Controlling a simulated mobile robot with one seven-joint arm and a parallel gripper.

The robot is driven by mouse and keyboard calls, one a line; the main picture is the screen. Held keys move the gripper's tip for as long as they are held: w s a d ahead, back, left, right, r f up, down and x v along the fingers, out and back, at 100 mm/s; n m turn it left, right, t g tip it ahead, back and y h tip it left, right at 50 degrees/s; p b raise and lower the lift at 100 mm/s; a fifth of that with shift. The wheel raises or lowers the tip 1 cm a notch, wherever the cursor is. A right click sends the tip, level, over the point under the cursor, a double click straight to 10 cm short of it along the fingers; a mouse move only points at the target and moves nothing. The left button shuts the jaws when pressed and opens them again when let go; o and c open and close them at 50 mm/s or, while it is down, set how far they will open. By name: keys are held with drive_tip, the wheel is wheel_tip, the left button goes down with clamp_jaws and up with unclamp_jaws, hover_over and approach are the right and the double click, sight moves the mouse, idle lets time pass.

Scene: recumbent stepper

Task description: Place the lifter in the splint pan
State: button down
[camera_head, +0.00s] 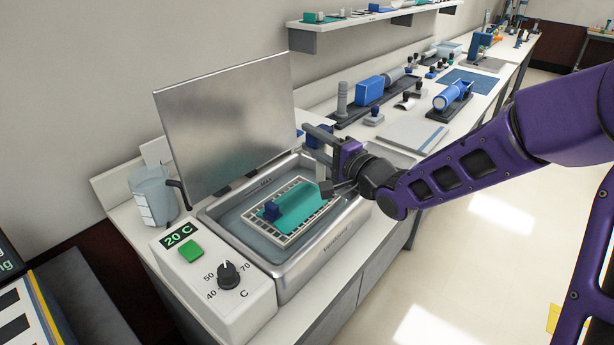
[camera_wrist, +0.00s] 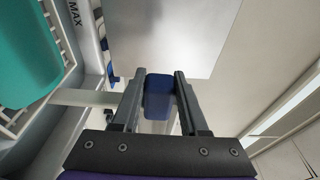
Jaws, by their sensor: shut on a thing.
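The steel splint pan (camera_head: 314,262) stands on the counter with its lid raised. A white grid (camera_head: 252,215) lies in it, bearing a teal curved piece (camera_head: 302,203) and a small blue block (camera_head: 272,211). My gripper (camera_head: 309,140) is above the pan's far right side. In the wrist view my gripper (camera_wrist: 159,82) is shut on a blue block (camera_wrist: 158,104), which looks like a handle of the lifter. A pale bar (camera_wrist: 88,98) runs beside it towards the grid. I cannot tell whether they are joined. The teal piece also shows in the wrist view (camera_wrist: 28,55).
The raised metal lid (camera_head: 225,120) stands close behind my gripper. A control box (camera_head: 215,270) with a dial and a 20 C display is in front. A grey jug (camera_head: 153,195) is at left. Blue rollers and tools (camera_head: 370,90) stand farther along the counter.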

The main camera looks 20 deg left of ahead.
drive_tip(key=b, duration=0.1)
hover_over(313, 187)
drive_tip(key=shift+a+f, duration=0.15)
drive_tip(key=shift+f, duration=2.15)
drive_tip(key=shift+f, duration=0.15)
drive_tip(key=shift+c, duration=2.2)
unclamp_jaws()
drive_tip(key=p+v, duration=0.1)
drive_tip(key=v, duration=1.1)
drive_tip(key=shift+p, duration=0.4)
